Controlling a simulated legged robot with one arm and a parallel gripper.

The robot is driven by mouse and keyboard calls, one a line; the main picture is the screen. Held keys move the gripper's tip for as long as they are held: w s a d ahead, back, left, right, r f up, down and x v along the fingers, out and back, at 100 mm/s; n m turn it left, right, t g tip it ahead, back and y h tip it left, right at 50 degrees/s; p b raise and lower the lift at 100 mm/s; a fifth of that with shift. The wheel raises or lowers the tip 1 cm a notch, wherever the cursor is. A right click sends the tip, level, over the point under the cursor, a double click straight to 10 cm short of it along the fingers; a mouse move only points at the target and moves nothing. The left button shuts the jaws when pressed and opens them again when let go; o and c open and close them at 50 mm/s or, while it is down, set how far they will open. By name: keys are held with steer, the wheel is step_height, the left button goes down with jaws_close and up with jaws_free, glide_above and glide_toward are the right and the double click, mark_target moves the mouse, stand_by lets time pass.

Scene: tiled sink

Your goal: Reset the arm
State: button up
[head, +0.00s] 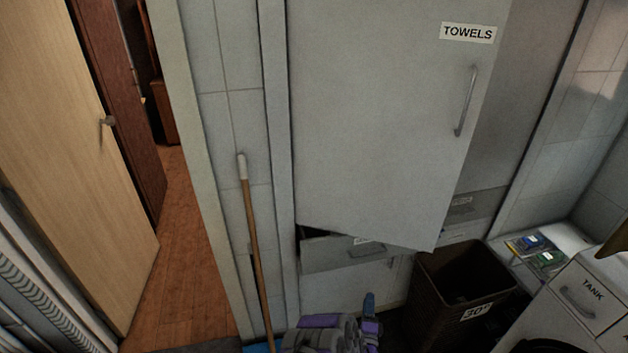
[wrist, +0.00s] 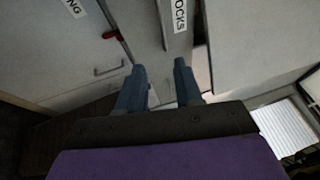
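My gripper shows in the wrist view (wrist: 158,75), with its two blue-grey fingers spread apart and nothing seen between them. In the head view my purple and grey arm is folded low at the bottom middle, and one blue finger of my gripper (head: 369,306) sticks up at its right end. It is in front of the lower part of the cabinet and clear of the cabinet door. The rest of the gripper is hidden in the head view.
A grey cabinet door marked TOWELS (head: 385,120) stands ajar above a partly open drawer (head: 340,256). A broom (head: 252,220) leans on the wall. The wooden doorway floor (head: 185,250) is clear at left.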

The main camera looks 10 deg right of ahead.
steer(key=w+a+r+n+g+y, duration=0.1)
steer(key=w+a+g+y, duration=0.3)
steer(key=a, duration=0.6)
steer(key=w+a+g+y, duration=0.1)
steer(key=w+a+g, duration=0.2)
steer(key=w+a, duration=0.45)
steer(key=s+a+r+n+g+y, duration=0.25)
steer(key=s+a+r+n, duration=0.2)
steer(key=a+r, duration=0.35)
steer(key=s+a+r+n+g+y, duration=0.25)
steer(key=a+r+n, duration=0.3)
steer(key=r, duration=0.55)
steer(key=s+d+r+n+g, duration=0.25)
steer(key=s+r+n, duration=0.35)
steer(key=s+r, duration=0.7)
steer(key=s+d+r+n+g+h, duration=0.1)
steer(key=s+d, duration=0.3)
steer(key=s, duration=0.6)
steer(key=s+d+r+n+g+h, duration=0.1)
steer(key=s+d+r+n+g, duration=0.2)
steer(key=s, duration=0.7)
steer(key=s+d+r+n+g, duration=0.2)
steer(key=s+d+r, duration=0.1)
steer(key=s, duration=0.7)
steer(key=shift+d+r+h, duration=0.15)
steer(key=shift+d+h, duration=0.25)
steer(key=shift+d, duration=0.5)
